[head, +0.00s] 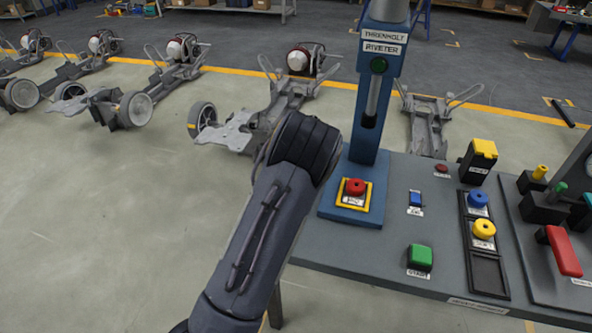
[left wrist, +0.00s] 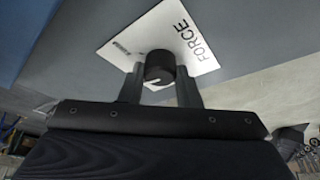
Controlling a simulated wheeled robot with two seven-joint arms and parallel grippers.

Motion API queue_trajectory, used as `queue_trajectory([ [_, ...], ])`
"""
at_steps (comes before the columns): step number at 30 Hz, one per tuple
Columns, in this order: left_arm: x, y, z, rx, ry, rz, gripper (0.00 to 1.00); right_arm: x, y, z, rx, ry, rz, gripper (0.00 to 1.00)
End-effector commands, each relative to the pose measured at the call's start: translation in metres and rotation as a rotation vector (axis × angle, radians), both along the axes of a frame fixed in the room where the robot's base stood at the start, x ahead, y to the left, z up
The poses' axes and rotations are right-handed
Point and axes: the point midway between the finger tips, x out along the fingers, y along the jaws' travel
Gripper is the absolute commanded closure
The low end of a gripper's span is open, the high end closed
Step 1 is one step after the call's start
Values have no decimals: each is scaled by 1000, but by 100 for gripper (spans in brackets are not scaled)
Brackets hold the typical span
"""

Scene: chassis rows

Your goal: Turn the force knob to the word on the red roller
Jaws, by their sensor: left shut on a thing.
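The force knob (left wrist: 160,65) is a short black cylinder on a white plate (left wrist: 200,55) marked FORCE, seen in the left wrist view. A smaller word on the plate's left side is too blurred to read. My left gripper (left wrist: 159,77) has a finger on each side of the knob and is shut on it. In the head view my left arm reaches up from the bottom; its gripper, the knob and the plate are hidden there. I cannot make out a red roller in either view. My right gripper is out of view.
The blue riveter column (head: 377,120) stands on the grey bench (head: 345,262), with a red button (head: 355,187) at its foot. A green button (head: 420,257), blue and yellow knobs and a red lever (head: 564,252) are to the right. Several chassis stand on the floor behind.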

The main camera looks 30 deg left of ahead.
Motion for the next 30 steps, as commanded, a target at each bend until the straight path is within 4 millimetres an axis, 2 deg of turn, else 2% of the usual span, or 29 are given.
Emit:
queue_trajectory([
  [10,1,-1,0,-2,1,117,93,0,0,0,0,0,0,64],
  [25,1,-1,-1,-3,1,132,93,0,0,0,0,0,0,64],
  [26,1,-1,-1,-3,1,132,66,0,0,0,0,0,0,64],
  [30,1,-1,0,-2,0,132,48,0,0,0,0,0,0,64],
])
